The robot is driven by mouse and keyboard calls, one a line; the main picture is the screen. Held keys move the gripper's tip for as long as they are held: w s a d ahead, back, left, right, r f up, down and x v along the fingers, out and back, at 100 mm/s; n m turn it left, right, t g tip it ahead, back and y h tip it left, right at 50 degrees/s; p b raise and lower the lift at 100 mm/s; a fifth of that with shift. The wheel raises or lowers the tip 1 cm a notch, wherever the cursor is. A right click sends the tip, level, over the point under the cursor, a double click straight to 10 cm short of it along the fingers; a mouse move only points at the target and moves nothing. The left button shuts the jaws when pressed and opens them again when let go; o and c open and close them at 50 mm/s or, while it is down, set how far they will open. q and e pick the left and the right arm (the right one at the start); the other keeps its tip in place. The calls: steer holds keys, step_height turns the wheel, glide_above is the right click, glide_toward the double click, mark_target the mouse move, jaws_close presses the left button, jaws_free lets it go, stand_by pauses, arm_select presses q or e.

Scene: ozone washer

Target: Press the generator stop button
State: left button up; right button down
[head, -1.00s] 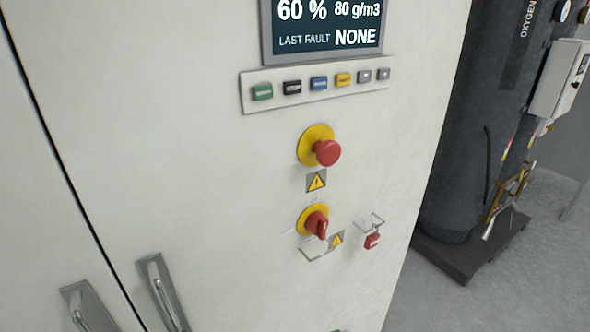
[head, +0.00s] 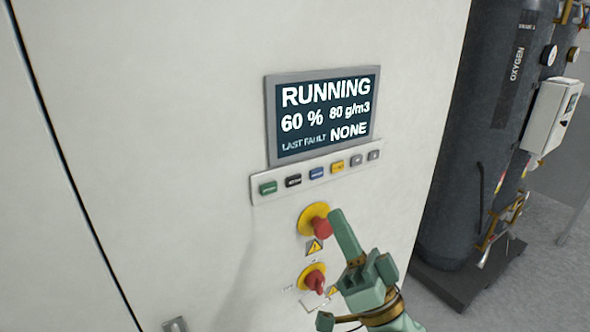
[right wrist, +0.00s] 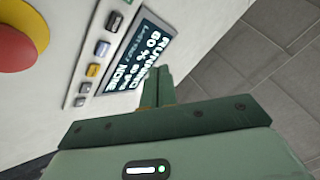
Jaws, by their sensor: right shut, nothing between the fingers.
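A row of small buttons sits on a pale strip (head: 258,196) under the display: a green button (head: 268,188), a black button (head: 293,181), a blue button (head: 316,173), a yellow button (head: 338,166) and two grey ones. Their labels are too blurred to read, so I cannot tell which is stop. The display (head: 322,112) reads RUNNING. My right gripper (head: 338,214) is shut and empty, its tip below the strip and right of the red mushroom button in the picture. In the right wrist view, the black button (right wrist: 115,21) shows beyond the fingers (right wrist: 156,84). My left gripper is out of view.
A red mushroom button (head: 321,228) on a yellow disc stands out close to my right fingers. A red rotary switch (head: 314,281) is below it. A dark oxygen tank (head: 470,150) stands right of the white cabinet (head: 150,130).

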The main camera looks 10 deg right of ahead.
mark_target(294, 181)
steer(key=shift+r, duration=0.15)
steer(key=w+a+b, duration=0.2)
steer(key=w+a, duration=0.1)
steer(key=w, duration=0.5)
stand_by(0.5)
steer(key=shift+w+a, duration=0.1)
steer(key=shift+w, duration=0.15)
stand_by(1.7)
steer(key=shift+w, duration=0.25)
